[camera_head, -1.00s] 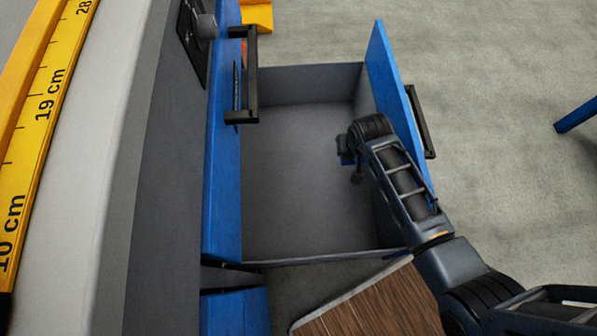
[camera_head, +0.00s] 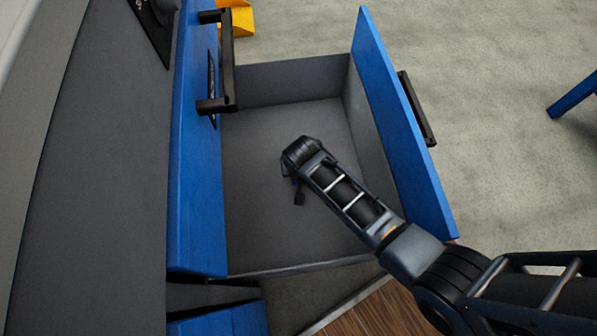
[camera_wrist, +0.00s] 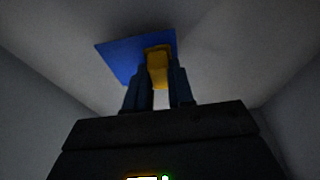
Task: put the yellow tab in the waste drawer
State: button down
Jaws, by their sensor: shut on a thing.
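The waste drawer (camera_head: 290,140), a grey box with a blue front (camera_head: 400,130), is pulled open in the head view. My gripper (camera_head: 297,190) points down over the drawer's inside, and its fingers are mostly hidden under my wrist. In the wrist view my gripper (camera_wrist: 159,85) is shut on the yellow tab (camera_wrist: 157,62), which sits between the two fingertips. The tab does not show in the head view. A flat blue square (camera_wrist: 122,60) is behind the tab in the wrist view; I cannot tell whether it touches the tab.
The blue cabinet face (camera_head: 195,150) with a black handle (camera_head: 227,65) stands left of the drawer. The drawer's blue front, with its own black handle (camera_head: 417,108), rises on the right near my arm. A yellow object (camera_head: 237,20) is on the floor at the top.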

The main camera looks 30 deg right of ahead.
jog(key=shift+f+b, duration=0.3)
jog(key=shift+f, duration=0.75)
jog(key=shift+f, duration=0.2)
jog(key=c, duration=1)
grip_release()
jog(key=shift+r, duration=0.1)
jog(key=p+v, duration=0.6)
jog(key=v, duration=0.6)
jog(key=shift+a+r, duration=0.1)
